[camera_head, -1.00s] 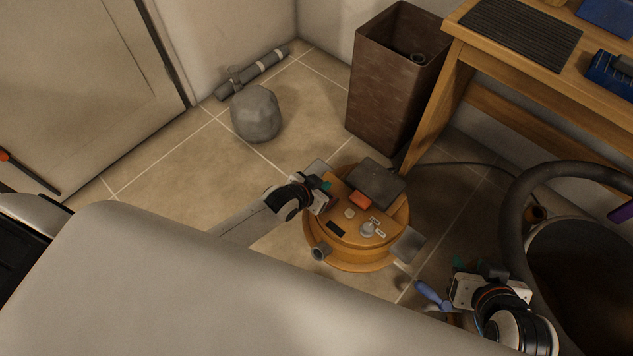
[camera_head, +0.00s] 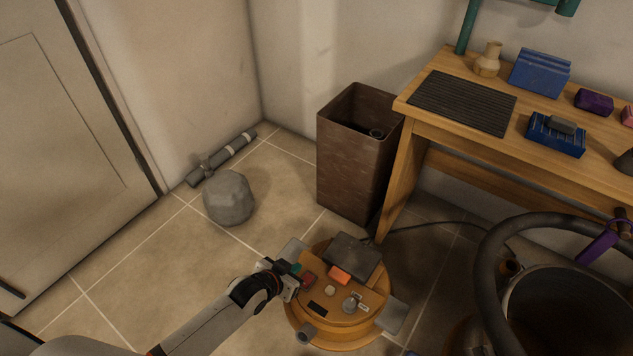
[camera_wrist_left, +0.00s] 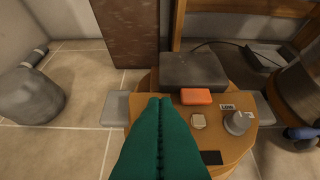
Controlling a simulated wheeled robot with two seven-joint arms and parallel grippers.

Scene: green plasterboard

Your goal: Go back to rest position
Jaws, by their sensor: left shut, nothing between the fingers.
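My left gripper (camera_head: 297,268) reaches in from the lower left in the head view, beside the left edge of the round orange machine (camera_head: 345,335). Its green fingers are pressed together with nothing between them. In the left wrist view the shut green fingers (camera_wrist_left: 160,125) stand in front of the machine's top and hide part of it. The top bears an orange button (camera_head: 340,275), a beige button (camera_head: 330,290), a grey knob (camera_head: 349,305) and a dark raised lid (camera_head: 353,256). My right gripper is not in view.
A wooden workbench (camera_head: 440,118) stands at the right, with a brown bin (camera_head: 350,165) beside it. A dark drum with a thick hose (camera_head: 490,270) is at the lower right. A grey rock-like lump (camera_head: 229,198) and a pipe (camera_head: 222,158) lie on the tiles. Floor left of the machine is clear.

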